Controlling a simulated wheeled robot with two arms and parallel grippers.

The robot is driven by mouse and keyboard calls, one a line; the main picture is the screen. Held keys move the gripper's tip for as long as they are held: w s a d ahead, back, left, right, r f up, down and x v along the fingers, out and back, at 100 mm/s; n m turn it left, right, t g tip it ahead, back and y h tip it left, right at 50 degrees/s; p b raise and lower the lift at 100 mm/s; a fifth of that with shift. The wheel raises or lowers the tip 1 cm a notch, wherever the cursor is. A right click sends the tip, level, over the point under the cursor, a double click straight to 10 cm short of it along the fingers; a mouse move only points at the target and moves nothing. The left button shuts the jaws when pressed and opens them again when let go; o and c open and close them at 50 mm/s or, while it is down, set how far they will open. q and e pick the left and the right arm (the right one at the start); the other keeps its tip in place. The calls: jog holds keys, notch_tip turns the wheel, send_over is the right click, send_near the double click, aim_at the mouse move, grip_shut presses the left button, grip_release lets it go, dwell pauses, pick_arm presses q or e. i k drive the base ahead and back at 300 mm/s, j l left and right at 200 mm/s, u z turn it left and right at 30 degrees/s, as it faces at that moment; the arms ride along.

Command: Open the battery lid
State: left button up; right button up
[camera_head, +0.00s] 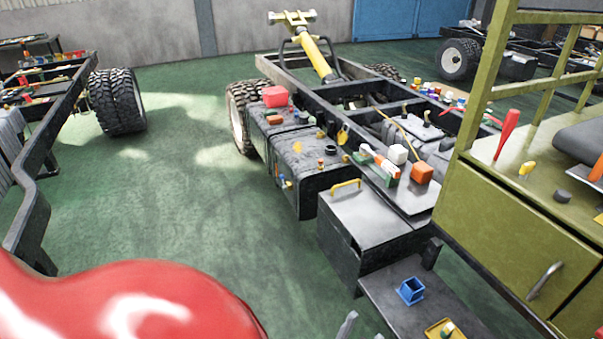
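The battery box (338,242) is a dark grey box beside the chassis frame, right of centre. Its flat grey lid (370,213) lies down over the top and looks closed. A yellow handle (346,184) stands on the lid near its far edge. A dark notch shows at the box's near side under the lid. Neither of my grippers can be made out. A slim grey piece pokes in at the bottom edge, too little of it showing to tell what it is.
A dark tank (306,165) adjoins the box on the far side. Small coloured blocks lie on the chassis. A low step (385,300) carries a blue holder (411,290). An olive cabinet (505,235) stands right. A glossy red shape fills the lower left. Green floor left of the box is clear.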

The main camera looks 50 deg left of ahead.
aim_at(358, 214)
jog(key=u, duration=1)
jog(key=i+l+u, duration=0.2)
jog(key=i, duration=0.25)
jog(key=i+u, duration=0.25)
jog(key=i, duration=0.15)
